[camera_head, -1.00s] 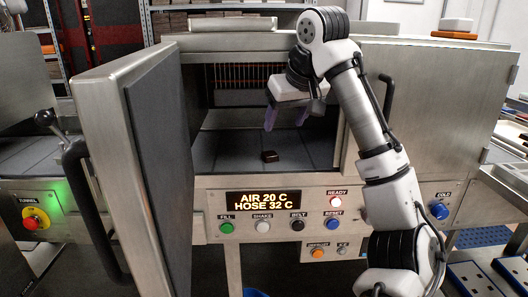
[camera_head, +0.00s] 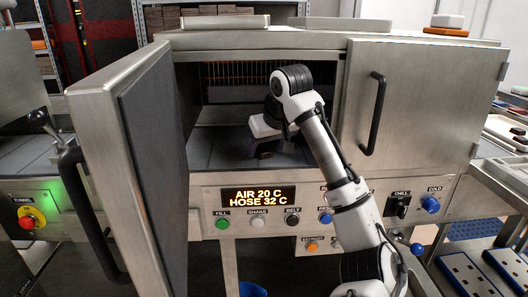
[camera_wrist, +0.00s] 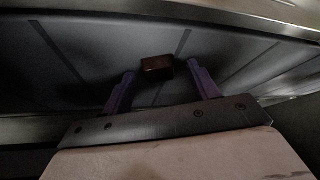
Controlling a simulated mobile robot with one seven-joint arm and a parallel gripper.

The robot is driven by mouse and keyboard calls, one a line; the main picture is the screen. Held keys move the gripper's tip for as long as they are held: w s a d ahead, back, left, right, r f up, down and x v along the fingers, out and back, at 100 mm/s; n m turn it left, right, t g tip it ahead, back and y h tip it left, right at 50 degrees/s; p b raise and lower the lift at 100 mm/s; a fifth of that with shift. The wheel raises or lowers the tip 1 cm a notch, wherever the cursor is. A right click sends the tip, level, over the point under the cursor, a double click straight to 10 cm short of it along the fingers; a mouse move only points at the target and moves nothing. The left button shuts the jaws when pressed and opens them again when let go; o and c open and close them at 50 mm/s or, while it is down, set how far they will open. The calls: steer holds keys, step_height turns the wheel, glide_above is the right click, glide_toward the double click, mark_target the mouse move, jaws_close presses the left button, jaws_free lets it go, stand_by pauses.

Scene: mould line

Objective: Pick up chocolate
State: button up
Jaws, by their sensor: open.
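The chocolate (camera_wrist: 157,65) is a small dark brown block. In the wrist view it lies on the grey belt floor, between and just beyond the tips of my open fingers. My gripper (camera_wrist: 160,80) has two purple fingers, spread apart, one to each side of the chocolate. I cannot tell whether either finger touches it. In the head view my gripper (camera_head: 267,150) is inside the open cabinet, low over the floor. The chocolate is hidden there behind my gripper and wrist.
The cabinet's left door (camera_head: 142,170) stands open; the right door (camera_head: 420,105) with a black handle is shut. A control panel (camera_head: 259,197) with a display and buttons runs below the opening. Grey floor (camera_head: 222,150) is clear left of my gripper.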

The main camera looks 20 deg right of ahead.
steer(key=c, duration=1)
steer(key=shift+s, duration=0.1)
steer(key=shift+c, duration=0.2)
